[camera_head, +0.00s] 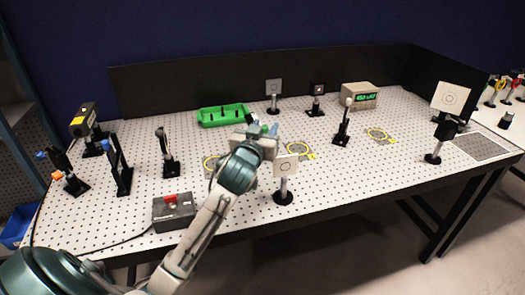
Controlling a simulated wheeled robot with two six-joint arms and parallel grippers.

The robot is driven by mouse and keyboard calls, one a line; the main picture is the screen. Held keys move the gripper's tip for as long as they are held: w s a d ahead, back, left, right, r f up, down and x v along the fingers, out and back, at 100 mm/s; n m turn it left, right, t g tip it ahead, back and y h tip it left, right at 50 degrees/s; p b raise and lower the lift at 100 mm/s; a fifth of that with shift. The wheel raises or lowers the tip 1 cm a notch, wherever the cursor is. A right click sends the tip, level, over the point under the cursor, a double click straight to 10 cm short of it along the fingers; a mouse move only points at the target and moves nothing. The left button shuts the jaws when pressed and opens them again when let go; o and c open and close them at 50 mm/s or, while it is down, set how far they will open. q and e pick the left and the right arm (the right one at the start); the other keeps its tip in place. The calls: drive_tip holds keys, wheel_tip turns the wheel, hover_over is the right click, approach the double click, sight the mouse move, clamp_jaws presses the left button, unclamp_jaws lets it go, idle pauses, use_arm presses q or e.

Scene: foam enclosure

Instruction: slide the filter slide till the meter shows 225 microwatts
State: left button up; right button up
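The meter is a beige box (357,96) with a lit green display at the back right of the perforated table; its digits are too small to read. My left arm reaches in from the bottom left over the table. My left gripper (262,128) is near the table's middle, in front of the right end of the green tray. A small blue piece (274,129) shows at its fingertips; I cannot tell whether it is part of the filter slide or is gripped. The wrist hides most of what lies there. The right gripper is out of view.
A green tray (222,115) lies behind the gripper. A white target card on a post (285,167) stands close to the right of my forearm. A box with a red switch (174,211) sits at the front left. Several posts stand around; yellow rings mark the table.

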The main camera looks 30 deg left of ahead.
use_arm(q)
drive_tip(key=s+d+b, duration=0.1)
drive_tip(key=s+d, duration=0.3)
drive_tip(key=s, duration=0.4)
drive_tip(key=shift+d+r, duration=0.4)
drive_tip(key=shift+r, duration=0.05)
